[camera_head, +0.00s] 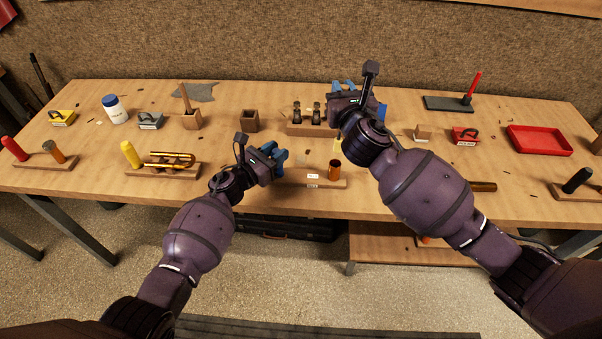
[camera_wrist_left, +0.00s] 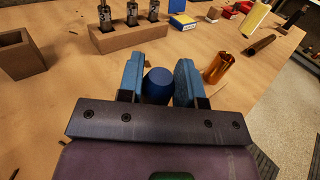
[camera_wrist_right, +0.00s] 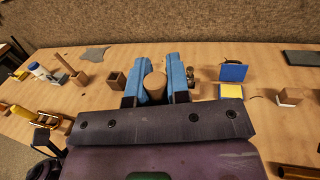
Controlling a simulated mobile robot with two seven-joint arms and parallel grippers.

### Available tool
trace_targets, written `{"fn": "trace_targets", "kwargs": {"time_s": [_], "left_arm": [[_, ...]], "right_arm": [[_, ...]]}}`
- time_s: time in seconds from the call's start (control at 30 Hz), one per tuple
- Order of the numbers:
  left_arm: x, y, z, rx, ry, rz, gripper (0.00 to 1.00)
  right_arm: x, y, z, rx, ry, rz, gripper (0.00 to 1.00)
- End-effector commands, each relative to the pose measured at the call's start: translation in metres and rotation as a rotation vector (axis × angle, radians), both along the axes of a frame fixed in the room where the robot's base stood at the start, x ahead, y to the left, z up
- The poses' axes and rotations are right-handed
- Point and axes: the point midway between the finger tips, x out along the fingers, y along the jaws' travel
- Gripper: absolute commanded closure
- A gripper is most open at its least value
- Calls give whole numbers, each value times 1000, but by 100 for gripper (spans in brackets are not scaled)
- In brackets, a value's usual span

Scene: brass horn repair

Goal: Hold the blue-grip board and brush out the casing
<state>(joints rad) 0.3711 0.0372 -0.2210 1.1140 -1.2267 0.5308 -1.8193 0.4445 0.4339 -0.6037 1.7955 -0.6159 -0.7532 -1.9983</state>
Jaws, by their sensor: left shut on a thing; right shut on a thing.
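The copper-coloured casing (camera_head: 334,170) stands upright on a low wooden board (camera_head: 325,184) at the table's front. It also shows in the left wrist view (camera_wrist_left: 216,68). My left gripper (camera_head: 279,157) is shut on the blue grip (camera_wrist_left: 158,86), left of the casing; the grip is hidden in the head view. My right gripper (camera_head: 346,88) is shut on a round tan handle (camera_wrist_right: 155,86), apparently the brush's. A pale yellow cylinder, apparently the brush head (camera_wrist_left: 252,20), shows above the casing in the left wrist view, apart from it. Contact between brush and casing is not visible.
A wooden block with dark valves (camera_head: 308,126) stands behind the casing, beside an empty wooden box (camera_head: 249,121). A horn part (camera_head: 170,160) lies on a stand at left. A red tray (camera_head: 540,140) sits at right.

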Motion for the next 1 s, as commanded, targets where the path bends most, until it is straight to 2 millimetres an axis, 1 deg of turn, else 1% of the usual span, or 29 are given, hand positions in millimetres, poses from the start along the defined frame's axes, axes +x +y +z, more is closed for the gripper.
{"fn": "trace_targets", "kwargs": {"time_s": [0.17,0.43,0.47,0.63,0.9,1.0], "left_arm": [[0,0,0,0,0,0,99],[0,0,0,0,0,0,99],[0,0,0,0,0,0,64],[0,0,0,0,0,0,38],[0,0,0,0,0,0,38],[-3,3,0,0,0,1,38]], "right_arm": [[0,0,9,-1,-1,1,100],[0,0,10,0,1,1,100],[0,0,10,0,1,1,100],[0,0,10,0,1,1,100],[0,0,10,0,1,1,100],[0,0,10,0,1,1,100]]}}
